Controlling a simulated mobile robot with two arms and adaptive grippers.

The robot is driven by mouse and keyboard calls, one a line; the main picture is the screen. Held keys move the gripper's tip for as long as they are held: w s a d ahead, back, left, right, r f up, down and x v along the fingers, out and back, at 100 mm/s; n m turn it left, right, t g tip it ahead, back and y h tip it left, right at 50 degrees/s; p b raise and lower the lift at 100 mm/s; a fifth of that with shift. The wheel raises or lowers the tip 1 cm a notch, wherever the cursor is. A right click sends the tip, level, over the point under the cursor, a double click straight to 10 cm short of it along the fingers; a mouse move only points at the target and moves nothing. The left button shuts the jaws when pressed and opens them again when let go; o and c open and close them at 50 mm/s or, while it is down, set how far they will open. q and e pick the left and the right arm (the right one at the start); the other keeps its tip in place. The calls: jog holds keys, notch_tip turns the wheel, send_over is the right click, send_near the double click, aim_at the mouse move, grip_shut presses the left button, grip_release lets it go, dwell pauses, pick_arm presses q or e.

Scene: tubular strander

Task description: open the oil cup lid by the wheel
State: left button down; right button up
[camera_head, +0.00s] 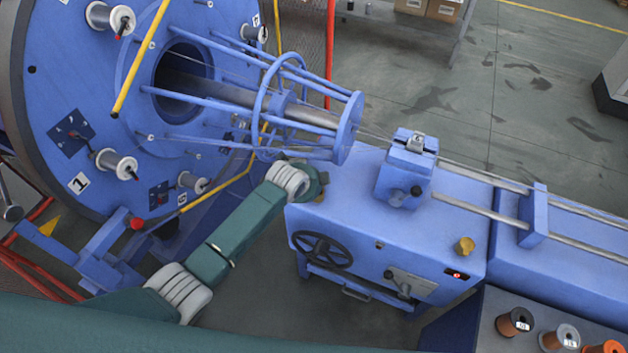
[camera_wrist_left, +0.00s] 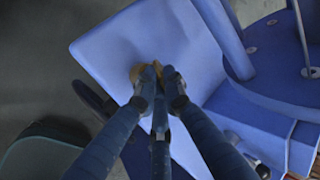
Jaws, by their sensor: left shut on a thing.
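In the left wrist view my left gripper (camera_wrist_left: 157,82) is shut on a small brass-coloured oil cup lid (camera_wrist_left: 139,72) at the edge of a blue housing top. The fingers cover most of the cup, so I cannot tell how far the lid is tilted. Part of a dark wheel (camera_wrist_left: 92,98) shows beside the fingers. In the head view the black handwheel (camera_head: 322,250) is on the housing's front, below my left wrist. There my wrist hides the gripper and most of this cup. My right gripper is in neither view.
Another brass oil cup (camera_head: 464,246) stands on the blue housing (camera_head: 390,250), farther right. The large blue strander disc (camera_head: 60,120) with bobbins and the tubular cage (camera_head: 280,100) lie left of and above my wrist. Spools (camera_head: 515,321) stand at the lower right.

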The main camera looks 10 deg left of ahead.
pick_arm(q)
jog(key=shift+w+d+r+g+y, duration=0.1)
jog(key=shift+w+g+y, duration=0.1)
jog(key=shift+g, duration=0.3)
jog(key=shift+w+r+g+y, duration=0.1)
jog(key=shift+w+g, duration=0.1)
jog(key=shift+g, duration=0.3)
jog(key=c, duration=2.1)
grip_release()
jog(key=shift+v, duration=6)
